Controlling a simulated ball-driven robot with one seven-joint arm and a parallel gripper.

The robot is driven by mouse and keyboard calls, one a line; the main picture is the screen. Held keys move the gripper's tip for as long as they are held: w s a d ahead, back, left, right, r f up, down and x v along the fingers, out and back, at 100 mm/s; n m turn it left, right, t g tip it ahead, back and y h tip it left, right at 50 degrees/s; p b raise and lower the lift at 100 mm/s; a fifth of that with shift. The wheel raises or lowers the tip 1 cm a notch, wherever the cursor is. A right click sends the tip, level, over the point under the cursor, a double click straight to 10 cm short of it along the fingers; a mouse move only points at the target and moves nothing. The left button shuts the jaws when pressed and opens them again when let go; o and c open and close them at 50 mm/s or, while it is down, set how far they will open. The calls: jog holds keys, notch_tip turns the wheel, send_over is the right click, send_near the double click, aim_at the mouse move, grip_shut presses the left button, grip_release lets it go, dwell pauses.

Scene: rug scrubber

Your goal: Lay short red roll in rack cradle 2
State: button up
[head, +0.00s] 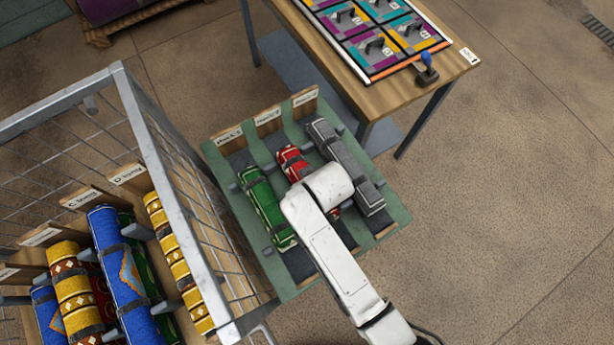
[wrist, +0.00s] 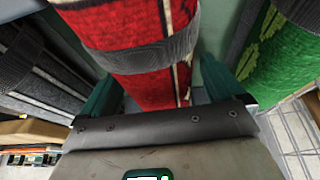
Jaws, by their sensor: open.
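The short red roll (head: 292,163) with a grey band lies in the middle cradle of the green rack (head: 396,213); my arm covers its near part. The middle cradle's label (head: 268,116) is too small to read surely. In the wrist view the red roll (wrist: 150,85) runs between the two teal fingers of my gripper (wrist: 176,90). The fingers are open, one on each side of the roll. Whether they touch it I cannot tell. In the head view my arm hides the fingers.
A green roll (head: 264,208) fills the left cradle and a long grey roll (head: 343,163) the right one, both close to my gripper. A wooden table (head: 372,98) with a panel stands behind. Floor at right is clear.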

jog(key=v, duration=1.2)
jog(key=shift+r+p, duration=0.2)
jog(key=shift+p, duration=0.15)
jog(key=s+d+m+g+h, duration=0.1)
jog(key=s+d+m, duration=0.1)
jog(key=s+d, duration=0.3)
jog(key=s+d+m+g+h, duration=0.1)
jog(key=s+d+m, duration=0.2)
jog(key=d, duration=0.9)
jog(key=s+d+m, duration=0.2)
jog(key=s+d, duration=0.6)
jog(key=d, duration=0.1)
jog(key=shift+s+f+m+g+h, duration=0.2)
jog(key=shift+m+g+h, duration=0.1)
jog(key=shift+g+h, duration=0.1)
jog(key=shift+w, duration=0.1)
jog(key=shift+c, duration=0.4)
